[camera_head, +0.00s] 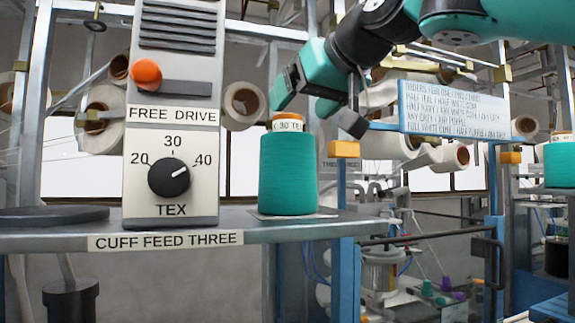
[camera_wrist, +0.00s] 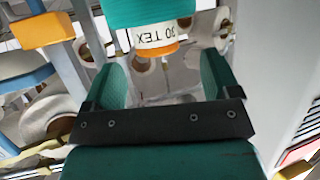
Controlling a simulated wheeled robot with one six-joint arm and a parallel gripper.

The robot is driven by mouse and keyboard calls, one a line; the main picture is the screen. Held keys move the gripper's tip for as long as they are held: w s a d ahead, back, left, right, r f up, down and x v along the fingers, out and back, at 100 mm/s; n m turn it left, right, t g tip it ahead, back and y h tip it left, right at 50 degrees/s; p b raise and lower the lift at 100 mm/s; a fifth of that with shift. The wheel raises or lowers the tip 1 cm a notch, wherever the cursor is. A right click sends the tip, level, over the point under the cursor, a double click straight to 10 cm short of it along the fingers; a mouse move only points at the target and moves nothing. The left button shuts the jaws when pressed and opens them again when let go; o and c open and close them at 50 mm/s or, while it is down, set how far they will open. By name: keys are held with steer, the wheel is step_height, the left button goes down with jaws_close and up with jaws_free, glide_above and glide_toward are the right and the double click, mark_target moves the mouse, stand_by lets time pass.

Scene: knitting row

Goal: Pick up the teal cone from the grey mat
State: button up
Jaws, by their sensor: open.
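The teal cone (camera_head: 287,175) stands upright on the grey mat (camera_head: 324,216), on the shelf to the right of the control panel. Its top has a white band reading "30 TEX" and an orange rim. My gripper (camera_head: 300,106) is open and tilted, just above the cone's top in the head view. In the wrist view the cone (camera_wrist: 150,14) shows upside down at the top, roughly between the two teal fingers of my gripper (camera_wrist: 162,65). No contact shows. The cone covers most of the mat.
The control panel (camera_head: 205,95) with its knob and orange lever stands close left of the cone. The shelf (camera_head: 285,232) ends a little right of the mat. A blue post (camera_head: 345,260) with an orange block (camera_head: 344,149) stands at right. Another teal cone (camera_head: 560,165) is far right.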

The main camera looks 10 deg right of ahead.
mark_target(289, 119)
steer(key=p+x, duration=0.3)
steer(key=x, duration=0.1)
steer(key=shift+w+r, duration=0.15)
steer(key=shift+w, duration=0.1)
steer(key=shift+w+a+f, duration=0.15)
steer(key=shift+w+f, duration=0.2)
steer(key=shift+w, duration=0.05)
steer(key=c, duration=1.5)
